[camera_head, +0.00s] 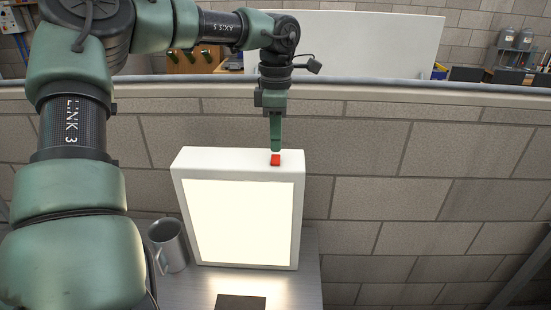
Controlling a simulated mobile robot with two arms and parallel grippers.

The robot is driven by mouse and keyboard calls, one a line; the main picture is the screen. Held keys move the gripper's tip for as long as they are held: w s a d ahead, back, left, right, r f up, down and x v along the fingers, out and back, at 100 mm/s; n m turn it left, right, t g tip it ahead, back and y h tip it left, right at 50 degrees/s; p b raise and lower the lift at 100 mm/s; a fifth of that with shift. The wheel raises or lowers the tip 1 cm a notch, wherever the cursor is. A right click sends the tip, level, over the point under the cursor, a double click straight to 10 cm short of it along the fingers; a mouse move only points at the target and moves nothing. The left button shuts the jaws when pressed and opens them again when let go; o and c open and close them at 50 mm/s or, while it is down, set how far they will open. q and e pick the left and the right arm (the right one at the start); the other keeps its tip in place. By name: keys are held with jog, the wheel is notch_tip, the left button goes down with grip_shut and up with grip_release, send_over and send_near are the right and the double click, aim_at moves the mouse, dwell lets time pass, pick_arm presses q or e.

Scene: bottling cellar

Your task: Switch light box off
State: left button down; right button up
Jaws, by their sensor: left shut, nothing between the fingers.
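The light box (182,205) is a white upright case on a grey table. Its front panel (243,222) glows bright cream. A small red switch (275,160) sits on its top, right of the middle. My left gripper (276,150) points straight down with its fingers shut and empty. Its tips are right at the upper edge of the red switch in the picture; I cannot tell whether they touch it. My right gripper is not in view.
A grey metal mug (168,246) stands on the table (311,280) left of the light box. A dark flat piece (240,302) lies in front of it. A block wall (390,160) is behind. Bottles (507,38) show at the far upper right.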

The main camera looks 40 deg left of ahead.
aim_at(276, 156)
pick_arm(q)
jog(key=shift+f, duration=0.4)
dwell(0.4)
jog(key=shift+f+b, duration=0.55)
jog(key=shift+b, duration=0.05)
jog(key=shift+r, duration=0.1)
jog(key=shift+r+p, duration=2.85)
jog(key=shift+r, duration=0.65)
jog(key=shift+f, duration=0.1)
